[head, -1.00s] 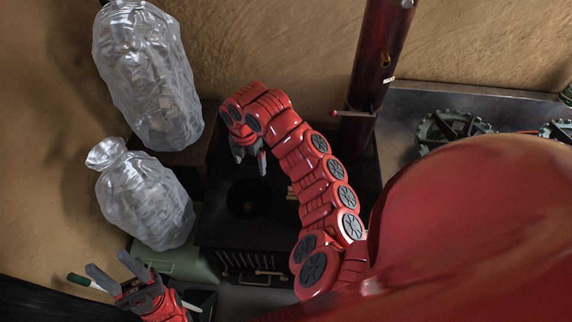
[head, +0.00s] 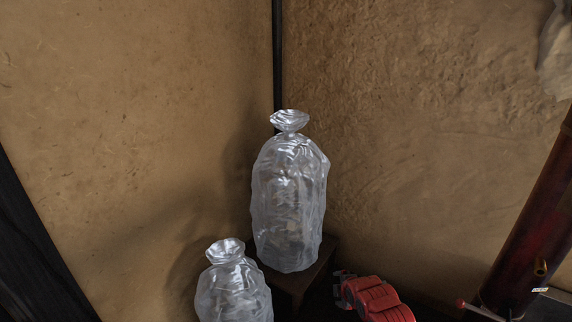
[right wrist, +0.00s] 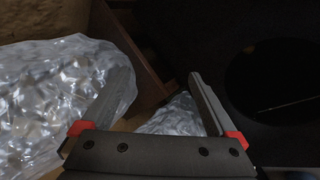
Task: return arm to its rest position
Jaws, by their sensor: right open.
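In the right wrist view my right gripper (right wrist: 158,74) is open, its two grey fingers wide apart with nothing held. One clear crinkled bag (right wrist: 60,90) lies on the left of that view, beside the left finger. Another clear bag (right wrist: 172,116) shows beyond the gap between the fingers; I cannot tell how far off it is. My left gripper is not in view.
In the head view a tall clear bag (head: 290,205) stands on a dark wooden block (head: 305,283) near the wall corner. A lower bag (head: 233,292) is at its left. A dark red pipe (head: 532,235) stands at right. A dark surface with a round hole (right wrist: 275,80) shows in the wrist view.

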